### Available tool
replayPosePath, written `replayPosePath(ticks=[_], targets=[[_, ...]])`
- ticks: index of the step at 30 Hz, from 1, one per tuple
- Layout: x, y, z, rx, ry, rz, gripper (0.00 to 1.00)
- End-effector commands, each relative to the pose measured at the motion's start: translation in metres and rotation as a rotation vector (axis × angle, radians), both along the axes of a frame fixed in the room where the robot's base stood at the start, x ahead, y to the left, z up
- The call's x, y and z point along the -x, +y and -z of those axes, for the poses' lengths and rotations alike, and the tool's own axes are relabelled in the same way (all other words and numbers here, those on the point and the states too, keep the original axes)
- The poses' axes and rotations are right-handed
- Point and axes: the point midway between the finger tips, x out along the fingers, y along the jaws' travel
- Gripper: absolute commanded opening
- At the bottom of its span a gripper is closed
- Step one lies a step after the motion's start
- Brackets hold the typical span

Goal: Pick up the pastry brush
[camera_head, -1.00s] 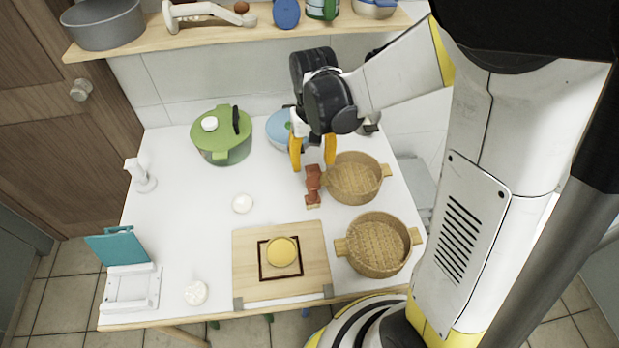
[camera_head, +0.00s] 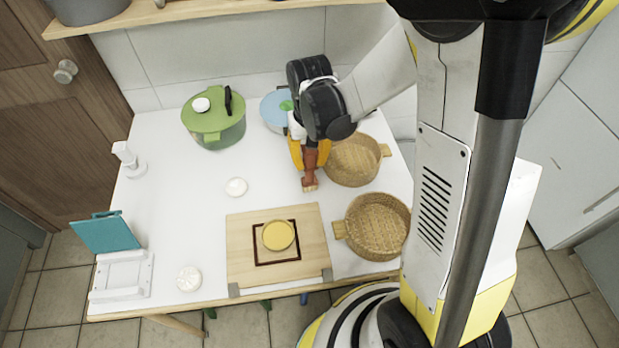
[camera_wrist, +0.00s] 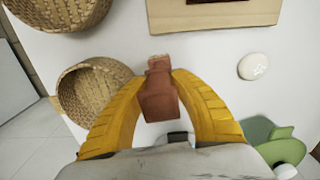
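The pastry brush (camera_head: 310,175) is reddish-brown with a paler bristle end. It is on the white table, left of the upper basket, with its bristle end towards the cutting board. My gripper (camera_head: 309,158) is low over it, with one yellow finger on each side of its handle. In the wrist view the brush (camera_wrist: 160,100) fills the gap between the fingertips (camera_wrist: 160,82), which look shut on it. Part of the handle is hidden by my gripper. I see no clear gap below the brush.
Two woven baskets (camera_head: 352,176) (camera_head: 376,240) stand close on the right. A cutting board (camera_head: 240,270) with a yellow item (camera_head: 278,236) is in front. A green pot (camera_head: 213,122) and a blue-lidded pot (camera_head: 272,112) stand behind. The table's left middle is mostly clear.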

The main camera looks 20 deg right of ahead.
Motion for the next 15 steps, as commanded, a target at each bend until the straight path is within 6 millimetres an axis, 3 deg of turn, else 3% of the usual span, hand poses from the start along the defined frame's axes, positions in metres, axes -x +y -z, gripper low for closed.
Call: replayPosePath(ticks=[1,2,15], targets=[[0.0,0.0,-0.0001,0.0,0.0,0.0,0.07],[0.0,0.0,-0.0001,0.0,0.0,0.0,0.0],[0.0001,0.0,-0.0033,0.0,0.0,0.0,0.0]])
